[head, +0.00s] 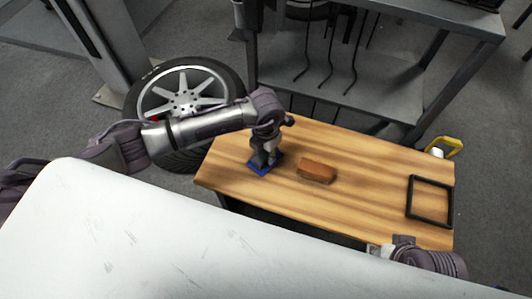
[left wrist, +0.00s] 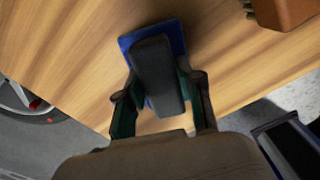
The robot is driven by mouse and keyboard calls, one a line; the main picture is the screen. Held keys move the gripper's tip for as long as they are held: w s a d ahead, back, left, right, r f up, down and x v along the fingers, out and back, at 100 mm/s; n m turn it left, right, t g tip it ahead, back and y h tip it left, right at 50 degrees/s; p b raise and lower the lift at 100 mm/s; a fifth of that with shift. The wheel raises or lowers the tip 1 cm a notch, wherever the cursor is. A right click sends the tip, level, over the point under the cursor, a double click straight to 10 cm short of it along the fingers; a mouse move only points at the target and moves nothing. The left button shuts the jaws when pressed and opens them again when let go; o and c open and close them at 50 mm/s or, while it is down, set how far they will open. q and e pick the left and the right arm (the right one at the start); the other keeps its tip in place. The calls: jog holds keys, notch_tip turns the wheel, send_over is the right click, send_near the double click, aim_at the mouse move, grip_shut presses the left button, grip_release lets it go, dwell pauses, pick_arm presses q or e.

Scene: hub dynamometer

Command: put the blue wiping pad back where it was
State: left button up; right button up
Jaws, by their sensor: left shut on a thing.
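The blue wiping pad (head: 254,168) is at the left end of the wooden table, under my left gripper (head: 263,157). In the left wrist view the pad (left wrist: 178,33) has a flat blue base and a dark grey block-shaped handle on top. My left gripper (left wrist: 162,100) is shut on that handle, one finger on each side. The pad's base is on or just above the wood; I cannot tell which. My right arm (head: 428,258) shows only in part at the table's near right edge, and its fingers are not clear.
A brown block (head: 316,171) lies on the wooden table (head: 350,205) just right of the pad. A black square frame (head: 410,200) lies at the table's right end. The wood between block and frame is clear.

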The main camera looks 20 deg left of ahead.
pick_arm(q)
jog(key=shift+f, duration=0.1)
pick_arm(e)
jog(key=shift+w, duration=0.15)
pick_arm(q)
jog(key=o, duration=1.1)
pick_arm(e)
jog(key=shift+w+a+r+t, duration=0.1)
jog(key=shift+w+a+t, duration=0.05)
jog(key=shift+w+t, duration=0.2)
